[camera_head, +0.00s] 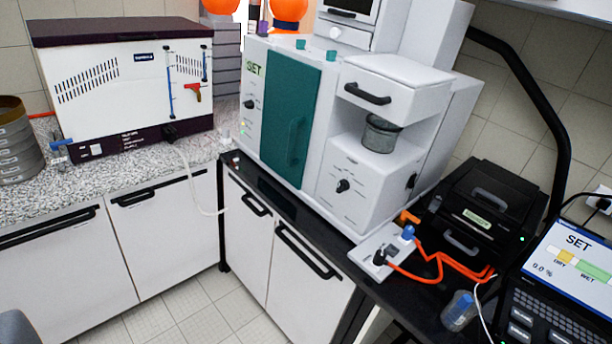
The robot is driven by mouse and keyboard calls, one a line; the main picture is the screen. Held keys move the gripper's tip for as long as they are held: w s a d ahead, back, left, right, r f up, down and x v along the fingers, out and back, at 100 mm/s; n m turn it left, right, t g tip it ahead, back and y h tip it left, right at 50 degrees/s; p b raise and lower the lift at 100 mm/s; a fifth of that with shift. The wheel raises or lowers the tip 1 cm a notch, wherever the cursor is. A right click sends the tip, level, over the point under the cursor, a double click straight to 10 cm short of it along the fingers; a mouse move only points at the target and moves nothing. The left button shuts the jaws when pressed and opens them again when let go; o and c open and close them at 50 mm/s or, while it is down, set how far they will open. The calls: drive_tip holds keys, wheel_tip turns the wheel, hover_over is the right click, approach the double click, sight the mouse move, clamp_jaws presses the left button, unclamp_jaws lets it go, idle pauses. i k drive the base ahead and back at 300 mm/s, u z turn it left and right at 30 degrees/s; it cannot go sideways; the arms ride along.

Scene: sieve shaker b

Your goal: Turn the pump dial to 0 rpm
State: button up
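Several black knobs are in view, and I cannot read their markings, so I cannot tell for sure which is the pump dial. One black knob (379,258) is on a small white unit (370,249) with orange tubing and a blue-capped part, at the front edge of the black bench. Another black knob (343,186) is on the lower front of the large white machine (340,208). A third, smaller knob (249,104) is left of that machine's green door. My gripper is not in view.
A black case (490,204) and a laptop (560,290) stand on the right of the black bench (405,294). A blue-capped bottle (458,311) is near the laptop. A white and dark box (130,85) stands on the speckled counter (100,172). The tiled floor (200,308) is clear.

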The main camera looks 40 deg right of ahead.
sight(343, 185)
drive_tip(key=z, duration=0.3)
drive_tip(key=i, duration=1.35)
drive_tip(key=z, duration=0.85)
